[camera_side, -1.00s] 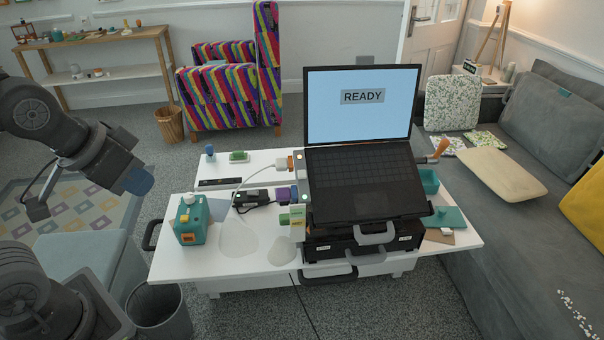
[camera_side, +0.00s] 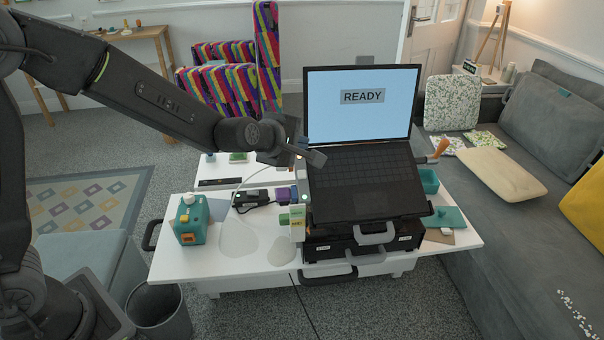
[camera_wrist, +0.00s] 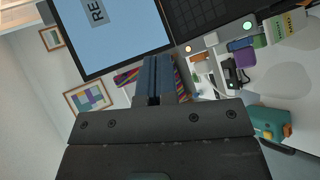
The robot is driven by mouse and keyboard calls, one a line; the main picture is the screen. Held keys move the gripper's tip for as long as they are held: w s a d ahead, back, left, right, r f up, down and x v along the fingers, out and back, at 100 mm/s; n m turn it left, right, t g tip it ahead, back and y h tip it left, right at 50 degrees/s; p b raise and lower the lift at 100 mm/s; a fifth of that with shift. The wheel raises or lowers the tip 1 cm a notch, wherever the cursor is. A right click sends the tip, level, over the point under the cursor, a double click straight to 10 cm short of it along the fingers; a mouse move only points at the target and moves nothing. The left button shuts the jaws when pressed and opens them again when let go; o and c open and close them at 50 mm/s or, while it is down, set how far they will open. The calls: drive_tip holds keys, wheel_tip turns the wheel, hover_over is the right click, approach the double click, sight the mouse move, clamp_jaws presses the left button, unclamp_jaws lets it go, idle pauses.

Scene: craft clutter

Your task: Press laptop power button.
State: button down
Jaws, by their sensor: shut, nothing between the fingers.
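The open laptop shows READY on its blue screen (camera_side: 358,105); its dark keyboard deck (camera_side: 365,180) rests on a black case. In the side view my wrist is at the laptop's left edge near the screen hinge; the fingertips are hidden there.
A teal box (camera_side: 190,220) stands at the white table's left. A teal tray (camera_side: 429,181) with an orange-handled tool (camera_side: 440,149) lies to the right.

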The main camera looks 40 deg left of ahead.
sight(302, 174)
drive_tip(key=w+f+n+y, duration=0.1)
drive_tip(key=w+f+n, duration=0.2)
drive_tip(key=shift+f+t, duration=0.2)
drive_tip(key=shift+t, duration=0.2)
drive_tip(key=shift+w+a+f, duration=0.45)
drive_tip(key=shift+f, duration=0.85)
drive_tip(key=shift+w+a+f, duration=0.45)
drive_tip(key=shift+a+f, duration=0.05)
drive_tip(key=shift+f, duration=0.85)
drive_tip(key=shift+w+a+f, duration=0.45)
drive_tip(key=shift+f, duration=0.85)
drive_tip(key=shift+w+a+f, duration=0.1)
drive_tip(key=shift+f, duration=0.3)
drive_tip(key=shift+w+a+f, duration=0.15)
drive_tip(key=shift+f, duration=0.3)
idle(1.2)
drive_tip(key=shift+r, duration=0.1)
idle(0.9)
drive_tip(key=shift+s+d+r, duration=0.15)
drive_tip(key=shift+r, duration=0.25)
drive_tip(key=shift+s+d+r, duration=0.1)
drive_tip(key=shift+s+r, duration=0.05)
drive_tip(key=shift+r, duration=0.2)
